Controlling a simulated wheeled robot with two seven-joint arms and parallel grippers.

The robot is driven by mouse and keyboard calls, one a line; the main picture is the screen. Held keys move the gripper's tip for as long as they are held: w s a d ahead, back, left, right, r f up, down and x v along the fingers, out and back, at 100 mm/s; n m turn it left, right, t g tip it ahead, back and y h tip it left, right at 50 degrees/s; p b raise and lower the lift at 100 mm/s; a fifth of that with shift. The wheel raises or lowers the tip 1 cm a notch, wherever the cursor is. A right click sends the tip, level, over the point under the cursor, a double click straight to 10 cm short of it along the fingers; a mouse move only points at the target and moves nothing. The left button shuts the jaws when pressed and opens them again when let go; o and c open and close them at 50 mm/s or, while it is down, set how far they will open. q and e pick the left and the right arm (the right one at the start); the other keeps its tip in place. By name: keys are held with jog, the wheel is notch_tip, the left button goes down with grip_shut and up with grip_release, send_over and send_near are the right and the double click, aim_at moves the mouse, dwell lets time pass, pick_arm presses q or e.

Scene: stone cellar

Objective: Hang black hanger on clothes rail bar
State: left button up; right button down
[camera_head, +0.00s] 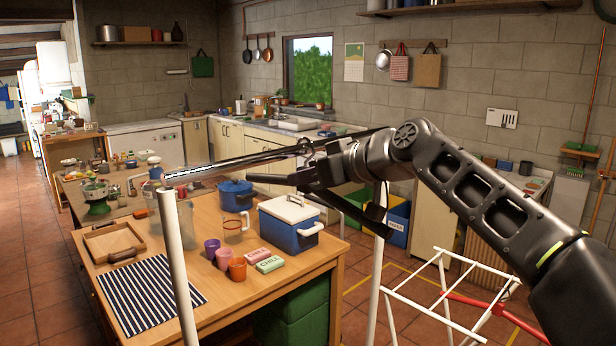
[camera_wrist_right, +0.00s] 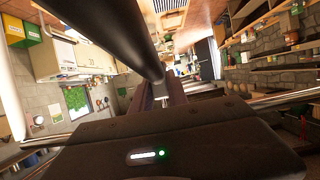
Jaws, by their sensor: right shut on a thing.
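The black hanger (camera_head: 268,156) shows in the head view as long thin dark arms reaching left from my right gripper (camera_head: 312,172). In the right wrist view the hanger (camera_wrist_right: 112,38) is a thick dark bar running up and left from the jaws (camera_wrist_right: 165,95). My right gripper is shut on it. The clothes rail has white posts (camera_head: 178,265); its pale metal bar (camera_head: 205,172) runs close beside the hanger. The bar also crosses the right wrist view (camera_wrist_right: 285,98), behind the gripper body. I cannot tell whether the hook touches the bar. My left gripper is out of view.
A wooden table (camera_head: 240,283) stands behind the rail, with a blue cooler (camera_head: 288,225), a blue pot (camera_head: 235,195), cups and a striped cloth (camera_head: 150,292). A white rod rack (camera_head: 440,290) with a red bar stands low at the right.

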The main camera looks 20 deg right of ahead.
jog(key=c, duration=1.2)
grip_release()
jog(key=shift+s+d+r, duration=0.15)
jog(key=shift+s+d, duration=0.05)
jog(key=shift+s, duration=0.2)
jog(key=b+v, duration=0.2)
jog(key=v, duration=0.5)
